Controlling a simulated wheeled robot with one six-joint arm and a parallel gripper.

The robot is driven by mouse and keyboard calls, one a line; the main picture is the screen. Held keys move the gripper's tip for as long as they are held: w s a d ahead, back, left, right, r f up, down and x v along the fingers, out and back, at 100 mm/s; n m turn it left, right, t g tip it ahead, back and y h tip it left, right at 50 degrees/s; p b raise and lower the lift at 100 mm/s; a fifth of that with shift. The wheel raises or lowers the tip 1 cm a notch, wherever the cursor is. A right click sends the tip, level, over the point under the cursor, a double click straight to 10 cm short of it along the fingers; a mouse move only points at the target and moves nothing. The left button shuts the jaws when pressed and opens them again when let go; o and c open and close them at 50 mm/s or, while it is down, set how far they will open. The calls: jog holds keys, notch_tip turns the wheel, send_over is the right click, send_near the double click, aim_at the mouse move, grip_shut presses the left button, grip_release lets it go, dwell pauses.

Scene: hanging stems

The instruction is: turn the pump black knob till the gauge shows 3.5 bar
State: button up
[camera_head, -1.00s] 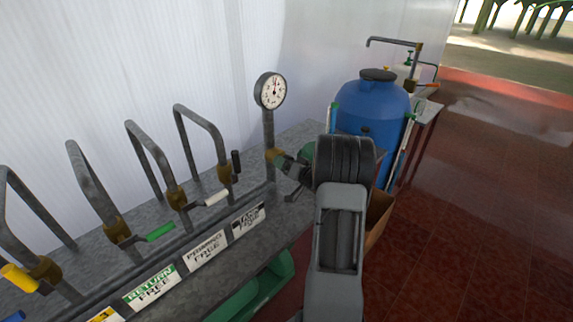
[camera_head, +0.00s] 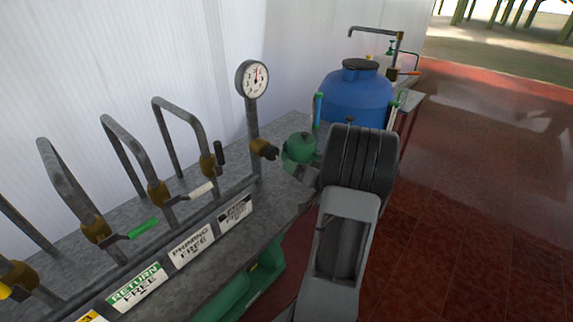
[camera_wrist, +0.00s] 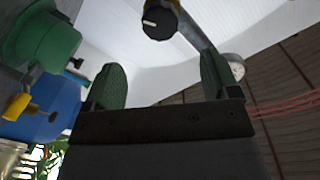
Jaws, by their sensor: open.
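The black knob (camera_head: 272,153) sits on a brass fitting on the pipe below the round white gauge (camera_head: 253,79). The gauge's needle points near the top of the dial; its figures are too small to read. In the wrist view the knob (camera_wrist: 157,22) shows a pale mark on its face, and the gauge (camera_wrist: 232,66) is seen partly, beside the right finger. My gripper (camera_wrist: 160,82) is open and empty, its green-padded fingers apart from the knob, which is beyond the gap. In the head view my arm mostly hides the gripper.
A green round-topped part (camera_head: 299,146) is right of the knob. A blue tank (camera_head: 355,98) stands behind my arm. Bent pipes with a black lever (camera_head: 219,153), a white lever (camera_head: 201,189) and a green lever (camera_head: 143,228) line the bench to the left. Red floor lies open at right.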

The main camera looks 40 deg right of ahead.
jog(key=shift+s+d, duration=0.1)
jog(key=shift+s, duration=0.9)
jog(key=s+d+f+m+g+h, duration=0.1)
jog(key=s+d+f+g+h, duration=0.4)
jog(key=d+f+g+h, duration=0.3)
jog(key=s+a+r+n+g+y, duration=0.1)
jog(key=a+r, duration=0.3)
jog(key=a, duration=0.8)
jog(key=s+a+r+n+g+y, duration=0.2)
jog(key=a+r+n+y, duration=0.1)
jog(key=a, duration=0.9)
jog(key=s+a+r+n+g+y, duration=0.1)
jog(key=a+r, duration=0.4)
jog(key=a, duration=0.7)
jog(key=shift+s+a+r+n+g+y, duration=0.2)
jog(key=shift+s+n+g+y, duration=0.25)
jog(key=shift+s+n, duration=0.4)
